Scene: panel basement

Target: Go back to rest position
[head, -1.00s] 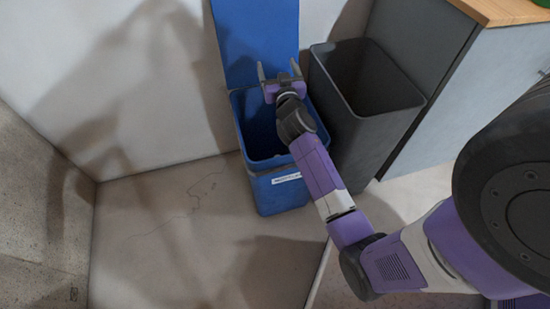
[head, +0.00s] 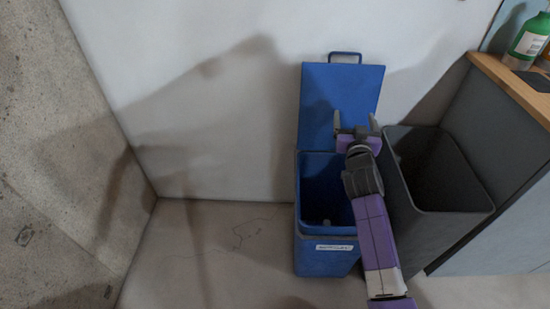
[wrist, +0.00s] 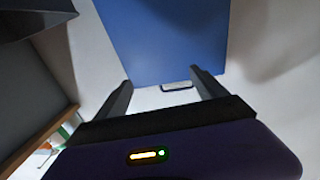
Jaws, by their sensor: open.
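My gripper (head: 355,128) is open and empty. In the head view it is above the open blue bin, in front of the bin's raised lid (head: 340,88). In the wrist view my gripper (wrist: 163,92) has its two fingers spread, with the blue lid (wrist: 170,40) and its handle (wrist: 176,86) beyond them. The blue bin (head: 325,258) stands on the floor against the wall, with a white label on its front. A small pale thing lies inside it, too small to name. My forearm hides part of the bin's right side.
A dark grey open bin (head: 430,235) stands right beside the blue one. A grey cabinet (head: 500,225) with a wooden top (head: 515,85) is at the right, bearing a green bottle (head: 530,38). The floor (head: 215,250) left of the bins is clear, up to a speckled wall (head: 50,150).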

